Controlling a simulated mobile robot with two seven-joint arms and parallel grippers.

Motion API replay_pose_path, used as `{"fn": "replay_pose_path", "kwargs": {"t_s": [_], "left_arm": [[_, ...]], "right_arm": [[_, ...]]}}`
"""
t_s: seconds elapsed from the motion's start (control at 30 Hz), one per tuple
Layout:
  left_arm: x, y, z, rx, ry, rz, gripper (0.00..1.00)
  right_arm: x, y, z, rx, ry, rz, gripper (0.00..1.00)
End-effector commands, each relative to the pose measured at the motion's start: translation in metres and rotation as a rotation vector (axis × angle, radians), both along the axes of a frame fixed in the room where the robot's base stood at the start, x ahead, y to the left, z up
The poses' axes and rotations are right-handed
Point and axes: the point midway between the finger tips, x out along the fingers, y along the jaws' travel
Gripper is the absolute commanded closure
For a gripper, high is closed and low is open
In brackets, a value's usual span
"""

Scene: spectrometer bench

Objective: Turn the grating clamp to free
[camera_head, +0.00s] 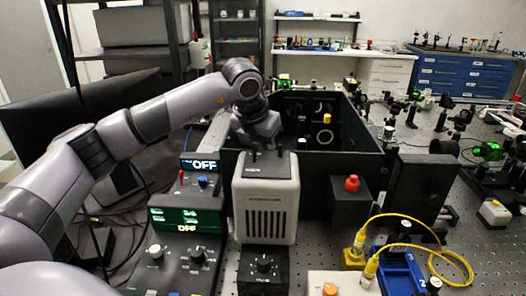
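My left arm comes in from the left, and its gripper (266,150) points down over the back top edge of the grey vented housing (266,200), near the front left of the open black box (385,160). The fingertips are small and dark against the dark wall, so I cannot tell whether they are open or shut. Inside the box are round optics (324,137) and a small yellow part (326,118). I cannot make out with certainty which part is the grating clamp. My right gripper is not in view.
A red knob (352,184) sits on a black block at the box's front. Control panels reading OFF (187,218) stand left of the housing. A black dial box (263,268) is in front. Yellow cables (440,250) loop at the right. A dark monitor (90,125) stands at left.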

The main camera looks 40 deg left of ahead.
Motion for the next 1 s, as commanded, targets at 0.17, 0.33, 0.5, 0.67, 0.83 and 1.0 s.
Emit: {"fn": "replay_pose_path", "kwargs": {"t_s": [0.17, 0.33, 0.5, 0.67, 0.83, 1.0], "left_arm": [[0.001, -0.003, -0.001, 0.001, -0.002, 0.166, 1.00], [0.001, -0.004, -0.001, 0.001, -0.003, 0.328, 1.00], [0.002, -0.006, 0.000, 0.000, -0.002, 0.489, 1.00], [0.003, -0.007, 0.000, 0.000, -0.001, 0.643, 1.00], [0.004, -0.008, 0.001, 0.000, -0.001, 0.803, 1.00], [0.006, -0.009, 0.002, 0.000, -0.002, 0.956, 1.00]], "right_arm": [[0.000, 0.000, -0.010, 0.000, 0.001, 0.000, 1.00], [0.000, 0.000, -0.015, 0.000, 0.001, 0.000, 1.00], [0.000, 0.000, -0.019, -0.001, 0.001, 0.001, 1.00], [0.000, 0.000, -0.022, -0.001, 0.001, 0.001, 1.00], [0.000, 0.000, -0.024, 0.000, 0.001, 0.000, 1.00], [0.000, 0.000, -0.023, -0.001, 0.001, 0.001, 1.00]]}}
